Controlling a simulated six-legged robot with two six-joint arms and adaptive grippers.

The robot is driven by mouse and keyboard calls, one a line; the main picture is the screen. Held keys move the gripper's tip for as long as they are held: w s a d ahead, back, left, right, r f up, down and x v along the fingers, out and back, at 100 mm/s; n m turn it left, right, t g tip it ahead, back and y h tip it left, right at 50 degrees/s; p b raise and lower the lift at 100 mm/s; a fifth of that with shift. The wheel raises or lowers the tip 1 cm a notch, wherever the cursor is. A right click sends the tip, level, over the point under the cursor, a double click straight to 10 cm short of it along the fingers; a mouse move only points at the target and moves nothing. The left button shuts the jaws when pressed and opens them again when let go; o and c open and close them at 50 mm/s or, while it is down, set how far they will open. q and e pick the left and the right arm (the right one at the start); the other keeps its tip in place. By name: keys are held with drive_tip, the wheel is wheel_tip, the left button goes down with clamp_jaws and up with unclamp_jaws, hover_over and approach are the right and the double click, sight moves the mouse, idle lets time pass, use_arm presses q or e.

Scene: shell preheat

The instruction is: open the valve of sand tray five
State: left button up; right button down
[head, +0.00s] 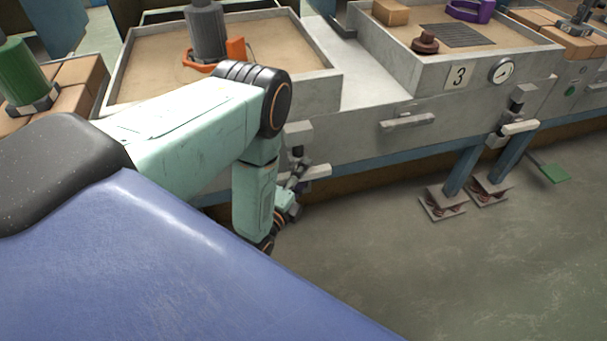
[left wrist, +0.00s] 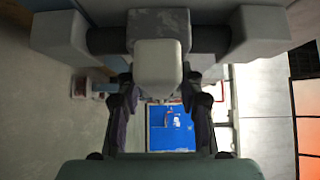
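The nearer sand tray (head: 325,84), at the left in the head view, has a grey valve (head: 299,135) with a pale lever handle (head: 318,171) on its front. Its number plate is not visible; my left arm covers part of the front. My left gripper (head: 296,184) is low in front of this valve, close to the handle. In the left wrist view my left gripper (left wrist: 160,84) has its fingers spread, with the pale handle (left wrist: 158,62) in line with the gap. Contact cannot be told. My right gripper is out of view.
The tray to the right bears plate 3 (head: 460,77), a gauge (head: 502,71) and a similar valve (head: 518,127). A drawer handle (head: 407,121) sticks out between the valves. Blue legs on footplates (head: 449,203) and a green pedal (head: 555,173) stand over clear floor (head: 440,280).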

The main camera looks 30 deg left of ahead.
use_arm(q)
clamp_jaws()
idle(0.4)
